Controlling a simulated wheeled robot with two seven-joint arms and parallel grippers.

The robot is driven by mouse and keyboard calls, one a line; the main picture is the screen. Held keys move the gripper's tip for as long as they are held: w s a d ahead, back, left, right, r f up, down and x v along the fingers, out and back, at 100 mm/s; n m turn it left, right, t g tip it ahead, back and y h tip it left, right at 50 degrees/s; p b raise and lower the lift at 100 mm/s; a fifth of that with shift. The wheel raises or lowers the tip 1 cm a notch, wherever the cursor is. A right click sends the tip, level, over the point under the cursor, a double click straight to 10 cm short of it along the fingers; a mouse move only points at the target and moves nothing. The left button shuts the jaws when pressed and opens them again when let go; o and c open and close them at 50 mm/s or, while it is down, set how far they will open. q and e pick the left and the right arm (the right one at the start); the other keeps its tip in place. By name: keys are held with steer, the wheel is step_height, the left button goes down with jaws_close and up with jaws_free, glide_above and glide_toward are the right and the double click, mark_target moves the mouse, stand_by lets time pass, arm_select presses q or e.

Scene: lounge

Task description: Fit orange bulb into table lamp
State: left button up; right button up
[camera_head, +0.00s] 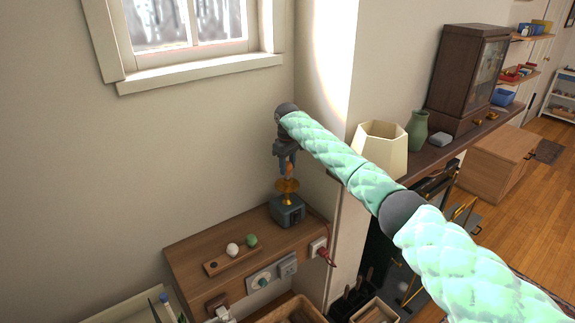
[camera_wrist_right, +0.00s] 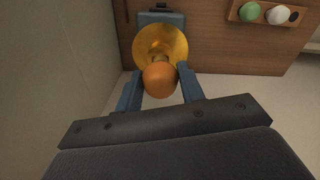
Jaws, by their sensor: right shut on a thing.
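My right gripper (camera_head: 287,166) is shut on the orange bulb (camera_wrist_right: 160,80), which sits between its two blue fingers in the right wrist view. In the head view the orange bulb (camera_head: 288,174) shows as a small spot below the fingers. The table lamp has a gold dish (camera_head: 287,187) on a blue-grey base (camera_head: 287,212) and stands on the wooden cabinet. The bulb is right above the dish (camera_wrist_right: 160,42); I cannot tell whether it touches the socket, which the bulb partly hides. My left gripper is not in view.
A wooden holder (camera_head: 217,268) with a white bulb (camera_head: 232,250), a green bulb (camera_head: 252,240) and a dark one lies left of the lamp on the cabinet (camera_head: 190,257). A cream shade (camera_head: 380,142) and green vase (camera_head: 417,132) stand on the mantel. Walls are close behind the lamp.

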steer(key=shift+f, duration=1.35)
stand_by(0.6)
steer(key=o, duration=1)
steer(key=shift+r+p, duration=1.8)
steer(key=shift+r, duration=1.25)
